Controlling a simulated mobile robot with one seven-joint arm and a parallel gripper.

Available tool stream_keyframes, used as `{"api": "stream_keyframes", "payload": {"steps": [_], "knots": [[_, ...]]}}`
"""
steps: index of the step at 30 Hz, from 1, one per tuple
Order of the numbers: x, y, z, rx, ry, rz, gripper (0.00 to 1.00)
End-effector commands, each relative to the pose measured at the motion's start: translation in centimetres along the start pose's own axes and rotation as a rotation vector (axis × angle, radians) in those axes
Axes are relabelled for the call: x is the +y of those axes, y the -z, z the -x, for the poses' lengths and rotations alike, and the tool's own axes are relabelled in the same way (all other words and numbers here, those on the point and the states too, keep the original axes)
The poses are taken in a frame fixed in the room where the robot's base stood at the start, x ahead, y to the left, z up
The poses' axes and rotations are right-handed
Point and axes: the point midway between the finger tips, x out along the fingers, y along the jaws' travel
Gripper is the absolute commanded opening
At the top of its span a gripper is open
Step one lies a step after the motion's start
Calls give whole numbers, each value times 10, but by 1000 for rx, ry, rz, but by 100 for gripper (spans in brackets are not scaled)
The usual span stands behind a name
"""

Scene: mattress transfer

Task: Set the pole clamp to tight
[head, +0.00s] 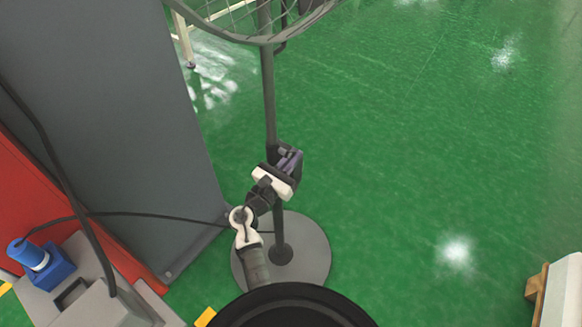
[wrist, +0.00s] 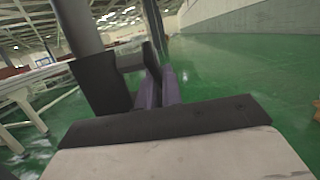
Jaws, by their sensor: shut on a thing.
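The dark pole (head: 268,90) stands upright on a round grey base (head: 312,250) and carries a wire fan guard at its top. The black pole clamp (head: 284,149) sits partway up the pole, mostly hidden by my gripper in the head view. In the wrist view the clamp shows as a dark block (wrist: 104,82) against the grey pole (wrist: 80,25), with a black lever part (wrist: 152,60) on its right. My gripper (head: 290,160) has purple fingers, also in the wrist view (wrist: 160,88), shut on this lever part beside the pole. Whether the clamp is tight cannot be told.
A tall grey panel (head: 110,110) stands left of the pole. A red surface (head: 40,200), a blue device (head: 45,265) and a black cable (head: 150,214) lie at lower left. Green floor to the right is clear, up to a wooden object (head: 537,285) at the edge.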

Motion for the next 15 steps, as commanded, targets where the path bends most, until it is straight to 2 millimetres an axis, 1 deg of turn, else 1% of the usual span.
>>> {"api": "stream_keyframes", "payload": {"steps": [1,6,15], "knots": [[0,4,-1,-19,1,-2,0],[0,0,-2,-50,0,-2,0],[0,-2,-3,-52,0,-2,0]]}}
